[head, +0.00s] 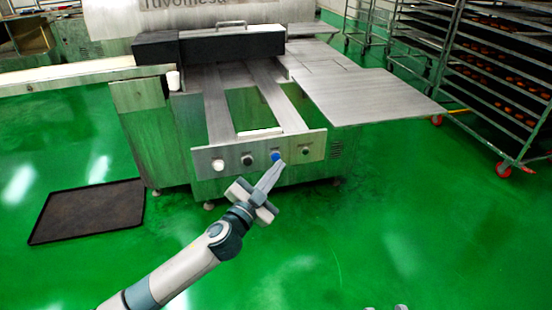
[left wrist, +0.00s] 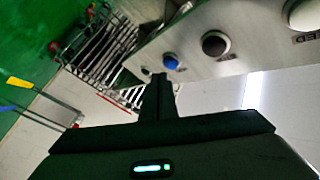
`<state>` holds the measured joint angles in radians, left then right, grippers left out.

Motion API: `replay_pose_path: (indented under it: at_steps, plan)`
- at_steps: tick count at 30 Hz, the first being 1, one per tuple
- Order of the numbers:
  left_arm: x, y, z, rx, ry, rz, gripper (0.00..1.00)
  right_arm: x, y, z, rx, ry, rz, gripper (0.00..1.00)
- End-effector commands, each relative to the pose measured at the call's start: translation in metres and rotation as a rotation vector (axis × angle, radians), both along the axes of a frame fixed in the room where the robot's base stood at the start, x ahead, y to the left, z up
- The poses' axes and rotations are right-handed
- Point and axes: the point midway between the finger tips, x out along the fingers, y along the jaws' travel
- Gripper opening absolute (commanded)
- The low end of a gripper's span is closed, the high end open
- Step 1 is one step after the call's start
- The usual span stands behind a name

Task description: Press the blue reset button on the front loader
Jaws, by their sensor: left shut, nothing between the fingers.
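The front loader's metal panel (head: 232,167) carries a row of buttons. The blue button (head: 276,156) is right of the panel's middle; it also shows in the left wrist view (left wrist: 170,62). My left gripper (head: 281,167) is shut and empty, its fingertips just in front of and below the blue button in the head view. In the left wrist view its fingertips (left wrist: 160,77) are close below the blue button; I cannot tell whether they touch. Small grey parts at the bottom edge of the head view may be my right gripper; its jaws cannot be made out.
A white button (head: 218,164) and a black button (head: 247,160) sit left of the blue one, a dark knob (head: 306,150) right of it. A wheeled tray rack (head: 490,80) stands at right. The green floor in front is clear.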

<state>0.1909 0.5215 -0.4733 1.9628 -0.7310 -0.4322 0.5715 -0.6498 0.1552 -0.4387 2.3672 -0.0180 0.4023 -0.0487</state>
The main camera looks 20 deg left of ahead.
Motion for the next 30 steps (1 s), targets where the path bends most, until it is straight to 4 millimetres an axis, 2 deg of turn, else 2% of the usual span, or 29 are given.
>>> replay_pose_path:
  at_steps: [30]
  plan:
    - [0.0077,0.0051,0.0003,0.0,0.0,0.0,0.0,0.0,0.0,0.0012,0.0,0.0,0.0,0.31]
